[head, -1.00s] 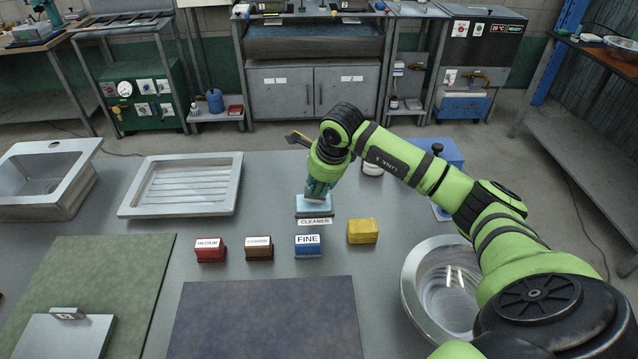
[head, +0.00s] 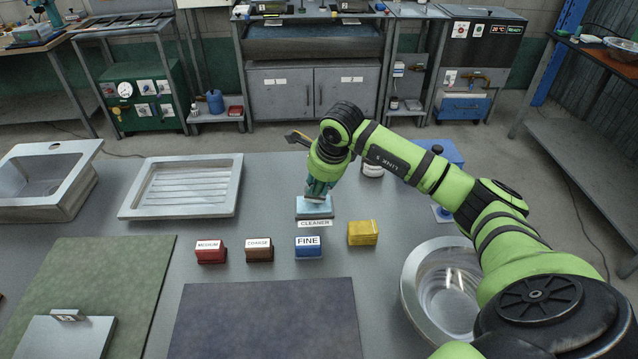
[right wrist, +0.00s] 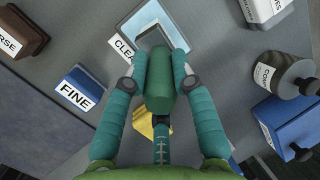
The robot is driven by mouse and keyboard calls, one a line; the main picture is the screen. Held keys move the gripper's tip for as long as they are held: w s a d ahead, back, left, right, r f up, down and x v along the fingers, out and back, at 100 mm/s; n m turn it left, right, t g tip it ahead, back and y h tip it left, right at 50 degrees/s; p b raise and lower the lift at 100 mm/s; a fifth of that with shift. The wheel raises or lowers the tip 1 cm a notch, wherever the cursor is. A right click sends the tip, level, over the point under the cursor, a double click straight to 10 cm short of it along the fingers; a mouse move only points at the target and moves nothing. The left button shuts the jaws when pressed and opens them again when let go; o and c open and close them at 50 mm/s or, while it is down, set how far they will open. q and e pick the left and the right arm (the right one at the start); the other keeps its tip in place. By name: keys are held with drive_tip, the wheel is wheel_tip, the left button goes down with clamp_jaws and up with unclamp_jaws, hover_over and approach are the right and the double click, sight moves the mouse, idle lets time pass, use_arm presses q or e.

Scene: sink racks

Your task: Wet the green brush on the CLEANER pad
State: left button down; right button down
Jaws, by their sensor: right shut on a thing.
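The CLEANER pad (head: 314,213) is a light blue block with a white name label in front of it, near the middle of the grey table. It also shows at the top of the right wrist view (right wrist: 151,14). My right gripper (head: 319,189) is over the pad, pointing down. It is shut on the green brush (right wrist: 160,88), whose rounded green body sits between the teal fingers. The brush's lower end is at the pad's top; I cannot tell for sure whether it touches. My left gripper is not in view.
Red MEDIUM (head: 211,252), brown COARSE (head: 259,250) and blue FINE (head: 308,247) blocks stand in a row in front of the pad. A yellow sponge (head: 362,233) is to their right. A metal bowl (head: 412,283) lies under my right arm. A ridged tray (head: 130,208) is at left.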

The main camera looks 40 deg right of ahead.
drive_tip(key=shift+r+p, duration=1.7)
drive_tip(key=shift+r, duration=1.5)
